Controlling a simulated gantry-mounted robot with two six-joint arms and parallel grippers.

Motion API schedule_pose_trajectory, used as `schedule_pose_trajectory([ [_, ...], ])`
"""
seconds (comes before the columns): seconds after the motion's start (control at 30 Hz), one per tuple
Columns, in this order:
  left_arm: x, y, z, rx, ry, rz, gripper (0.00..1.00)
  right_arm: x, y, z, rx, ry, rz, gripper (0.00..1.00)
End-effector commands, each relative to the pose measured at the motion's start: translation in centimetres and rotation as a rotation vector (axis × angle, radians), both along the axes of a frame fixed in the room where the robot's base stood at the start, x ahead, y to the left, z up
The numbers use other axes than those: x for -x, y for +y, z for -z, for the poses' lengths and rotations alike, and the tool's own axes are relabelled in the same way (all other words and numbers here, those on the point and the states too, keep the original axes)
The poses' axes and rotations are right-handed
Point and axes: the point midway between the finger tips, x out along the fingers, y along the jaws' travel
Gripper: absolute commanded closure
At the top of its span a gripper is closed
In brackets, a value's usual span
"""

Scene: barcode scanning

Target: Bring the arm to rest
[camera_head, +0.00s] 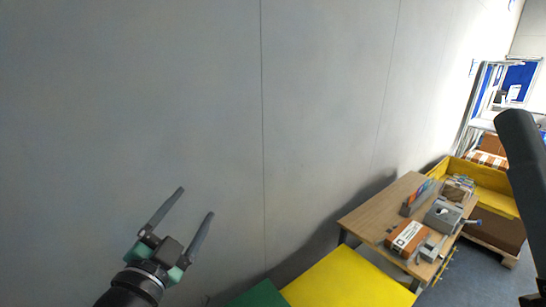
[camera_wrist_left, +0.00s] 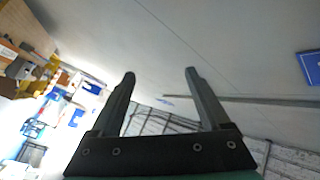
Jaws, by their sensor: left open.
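My left gripper (camera_head: 196,214) is at the lower left of the head view, raised in front of the grey wall. Its two fingers are apart with nothing between them. In the left wrist view the same gripper (camera_wrist_left: 160,74) shows spread, empty fingers against the wall and ceiling. My right gripper is not in view; only a dark part at the right edge of the head view may be from that arm.
A wooden table (camera_head: 370,213) stands at the right with a brown-and-white box (camera_head: 407,238) and a grey device (camera_head: 443,214) on it. A yellow surface (camera_head: 345,283) and a green one (camera_head: 257,297) lie at the bottom. A yellow-sided crate (camera_head: 497,187) stands behind the table.

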Motion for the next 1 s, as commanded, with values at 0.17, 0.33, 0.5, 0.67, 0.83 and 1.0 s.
schedule_pose_trajectory([
  [0.17,9.0,0.2,-13.5,0.242,-0.339,0.031,0.20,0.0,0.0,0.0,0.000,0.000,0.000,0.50],
  [0.33,19.2,2.0,-20.5,0.545,-0.592,0.140,0.20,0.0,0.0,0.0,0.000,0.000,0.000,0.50],
  [0.5,20.6,2.6,-21.2,0.780,-0.589,0.249,0.20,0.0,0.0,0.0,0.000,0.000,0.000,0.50],
  [0.67,20.5,2.6,-20.9,0.812,-0.580,0.267,0.20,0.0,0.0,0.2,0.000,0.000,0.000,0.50],
  [0.83,20.5,2.5,-17.5,0.811,-0.579,0.266,0.20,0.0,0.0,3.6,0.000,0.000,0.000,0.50],
  [1.0,20.5,2.5,-10.0,0.810,-0.578,0.265,0.20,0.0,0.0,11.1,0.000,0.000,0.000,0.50],
])
